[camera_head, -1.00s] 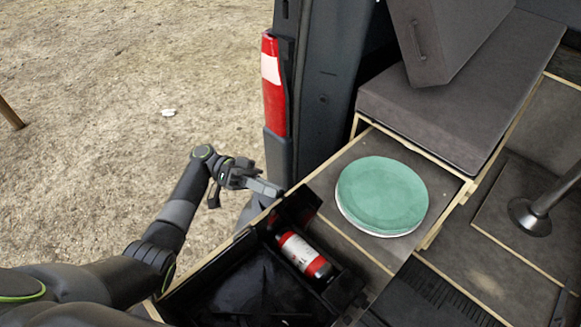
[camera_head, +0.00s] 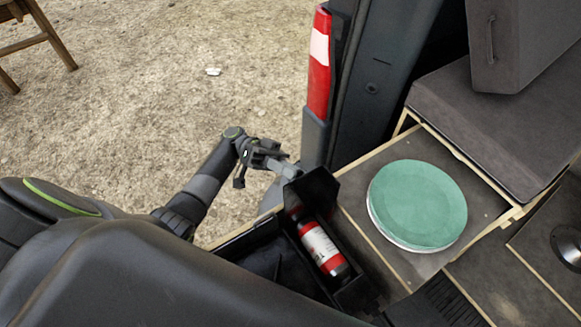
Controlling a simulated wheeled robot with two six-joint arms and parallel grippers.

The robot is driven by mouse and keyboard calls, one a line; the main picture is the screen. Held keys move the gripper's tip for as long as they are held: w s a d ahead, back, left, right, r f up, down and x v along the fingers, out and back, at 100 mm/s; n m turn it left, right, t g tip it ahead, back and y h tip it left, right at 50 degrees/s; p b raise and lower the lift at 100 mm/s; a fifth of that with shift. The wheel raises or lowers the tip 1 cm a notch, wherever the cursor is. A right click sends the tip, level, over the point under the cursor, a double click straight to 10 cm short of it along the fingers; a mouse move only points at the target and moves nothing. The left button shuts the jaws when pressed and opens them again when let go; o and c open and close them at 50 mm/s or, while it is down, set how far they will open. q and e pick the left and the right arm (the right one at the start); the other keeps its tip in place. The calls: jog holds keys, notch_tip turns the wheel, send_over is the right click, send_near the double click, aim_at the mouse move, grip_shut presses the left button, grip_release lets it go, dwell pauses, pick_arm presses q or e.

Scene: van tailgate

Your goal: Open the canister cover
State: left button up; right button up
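A red canister with a white label band (camera_head: 322,248) lies in a narrow compartment at the right side of a black open-topped box (camera_head: 362,294). Its top is uncovered to view. A black flap-like panel (camera_head: 314,190) stands up at the far end of this compartment; I cannot tell whether it is the cover or an end wall. My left gripper (camera_head: 288,169) is just beyond and left of the panel, its grey fingers pointing at it. The panel's edge overlaps the fingertips, so contact and finger gap are unclear. My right gripper is out of view.
Green plates (camera_head: 417,204) sit on the wooden-edged surface right of the box. The van's pillar with a red tail light (camera_head: 319,65) rises behind my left gripper. A grey cushion (camera_head: 500,125) lies at the right. Open ground (camera_head: 150,80) stretches at the left.

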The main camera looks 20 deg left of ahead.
pick_arm(q)
jog(key=shift+o, duration=1.3)
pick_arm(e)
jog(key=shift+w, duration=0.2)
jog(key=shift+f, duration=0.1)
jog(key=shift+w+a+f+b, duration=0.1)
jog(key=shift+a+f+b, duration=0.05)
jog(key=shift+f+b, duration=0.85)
pick_arm(q)
notch_tip(320, 180, up, 10)
